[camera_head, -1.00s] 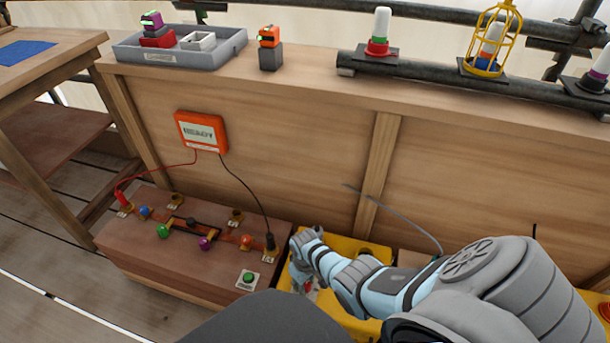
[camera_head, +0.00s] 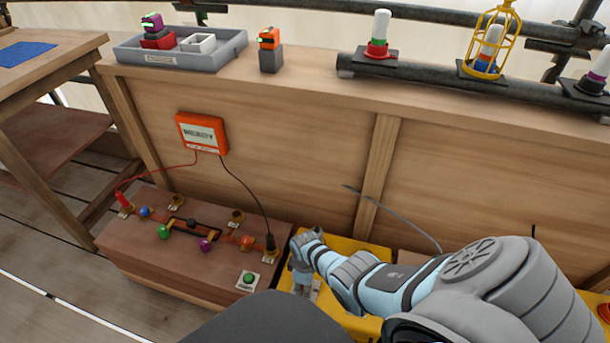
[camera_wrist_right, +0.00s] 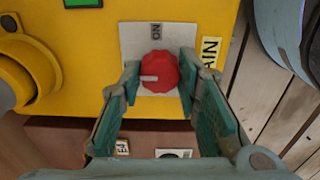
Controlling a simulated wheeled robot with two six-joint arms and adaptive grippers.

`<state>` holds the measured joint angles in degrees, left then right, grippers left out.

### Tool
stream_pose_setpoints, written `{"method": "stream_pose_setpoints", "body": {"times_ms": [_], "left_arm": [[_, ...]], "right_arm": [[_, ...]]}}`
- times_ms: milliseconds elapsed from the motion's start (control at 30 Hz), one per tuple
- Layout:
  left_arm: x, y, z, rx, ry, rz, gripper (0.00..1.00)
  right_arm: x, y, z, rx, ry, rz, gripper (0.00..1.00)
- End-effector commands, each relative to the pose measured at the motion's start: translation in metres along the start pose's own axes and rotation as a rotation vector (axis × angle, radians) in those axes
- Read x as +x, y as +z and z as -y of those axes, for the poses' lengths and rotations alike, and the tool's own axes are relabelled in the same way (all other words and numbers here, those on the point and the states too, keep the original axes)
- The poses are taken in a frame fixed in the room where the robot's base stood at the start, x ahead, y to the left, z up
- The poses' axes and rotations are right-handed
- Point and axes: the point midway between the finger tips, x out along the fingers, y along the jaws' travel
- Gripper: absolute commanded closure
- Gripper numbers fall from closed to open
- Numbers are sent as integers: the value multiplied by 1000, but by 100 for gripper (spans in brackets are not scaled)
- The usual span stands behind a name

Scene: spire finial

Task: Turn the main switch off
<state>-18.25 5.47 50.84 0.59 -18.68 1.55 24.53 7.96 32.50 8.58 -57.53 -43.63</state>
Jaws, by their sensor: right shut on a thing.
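The main switch is a red round knob (camera_wrist_right: 158,72) on a white plate (camera_wrist_right: 130,45) on a yellow box (camera_wrist_right: 90,105). A white mark on the knob points left in the right wrist view, and a turned "ON" label (camera_wrist_right: 156,32) sits above it. A partly hidden label (camera_wrist_right: 210,52) ending in "AIN" is to its right. My right gripper (camera_wrist_right: 160,76) is shut on the knob, one finger on each side. In the head view my right gripper (camera_head: 303,280) is at the yellow box (camera_head: 340,245), and the knob is hidden. My left gripper is out of view.
A wooden box (camera_head: 150,255) with coloured knobs and a green button (camera_head: 248,278) stands just left of the yellow box. Red and black leads join it to an orange meter (camera_head: 202,133) on the panel. A thin grey cable (camera_head: 400,217) arches behind my right arm.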

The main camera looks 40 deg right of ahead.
Motion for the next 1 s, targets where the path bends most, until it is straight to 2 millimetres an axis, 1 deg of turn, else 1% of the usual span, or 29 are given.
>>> {"method": "stream_pose_setpoints", "body": {"times_ms": [267,300,367,400,433,767,867,1000], "left_arm": [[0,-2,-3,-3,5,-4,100],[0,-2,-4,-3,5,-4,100],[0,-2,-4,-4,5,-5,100],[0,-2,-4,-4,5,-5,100],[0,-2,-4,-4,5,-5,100],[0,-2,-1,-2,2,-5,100],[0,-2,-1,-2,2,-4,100],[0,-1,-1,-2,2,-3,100]], "right_arm": [[0,0,1,0,-1,0,98],[0,0,1,0,-1,0,68],[0,0,1,0,-1,0,59],[0,0,1,0,-1,0,52],[0,0,0,0,-1,0,50],[-1,0,0,1,0,-1,50],[-8,-1,-1,2,2,-3,50],[-28,0,-1,0,3,-2,50]]}}
